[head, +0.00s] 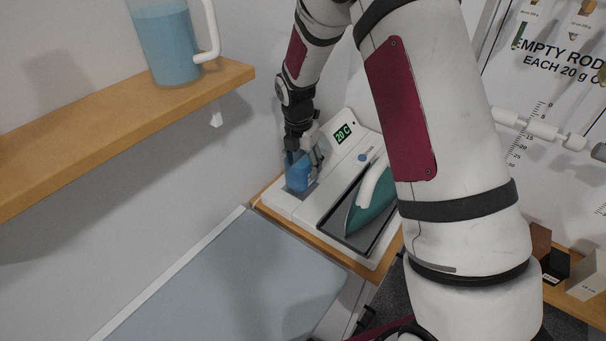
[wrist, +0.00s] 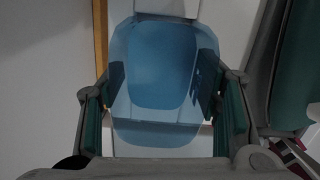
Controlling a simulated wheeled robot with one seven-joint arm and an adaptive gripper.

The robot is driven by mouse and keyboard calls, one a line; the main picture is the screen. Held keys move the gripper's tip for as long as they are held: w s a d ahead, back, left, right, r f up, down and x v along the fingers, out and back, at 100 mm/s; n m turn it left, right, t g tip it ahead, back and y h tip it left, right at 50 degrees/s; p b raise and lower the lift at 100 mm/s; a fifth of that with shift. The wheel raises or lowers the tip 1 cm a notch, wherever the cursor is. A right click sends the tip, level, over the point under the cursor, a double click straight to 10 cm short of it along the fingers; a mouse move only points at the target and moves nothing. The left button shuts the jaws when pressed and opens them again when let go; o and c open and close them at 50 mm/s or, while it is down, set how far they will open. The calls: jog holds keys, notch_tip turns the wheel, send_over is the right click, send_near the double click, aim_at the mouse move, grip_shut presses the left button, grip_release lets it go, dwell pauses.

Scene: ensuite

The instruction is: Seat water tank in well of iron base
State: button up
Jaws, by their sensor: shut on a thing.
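The blue translucent water tank (head: 298,173) is upright at the left side of the white iron base (head: 283,203), over the grey-edged well there. I cannot tell whether it is fully down in the well. My gripper (head: 298,153) is shut on the tank from above. In the wrist view the tank (wrist: 162,65) fills the middle, with a finger of my gripper (wrist: 162,108) on each side. The tank hides most of the well. The base's display (head: 343,133) reads 20 C.
A green iron (head: 370,207) with a white handle rests on the base, right of the tank. A wooden shelf (head: 120,117) with a blue-filled jug (head: 168,45) is at upper left. A grey-blue board (head: 225,285) lies in front. My arm covers the right middle.

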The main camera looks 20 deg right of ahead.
jog(key=shift+f+p, duration=0.3)
jog(key=shift+f, duration=1.65)
jog(key=shift+f, duration=0.1)
jog(key=shift+f, duration=0.1)
jog(key=o, duration=1.4)
jog(key=shift+o, duration=0.2)
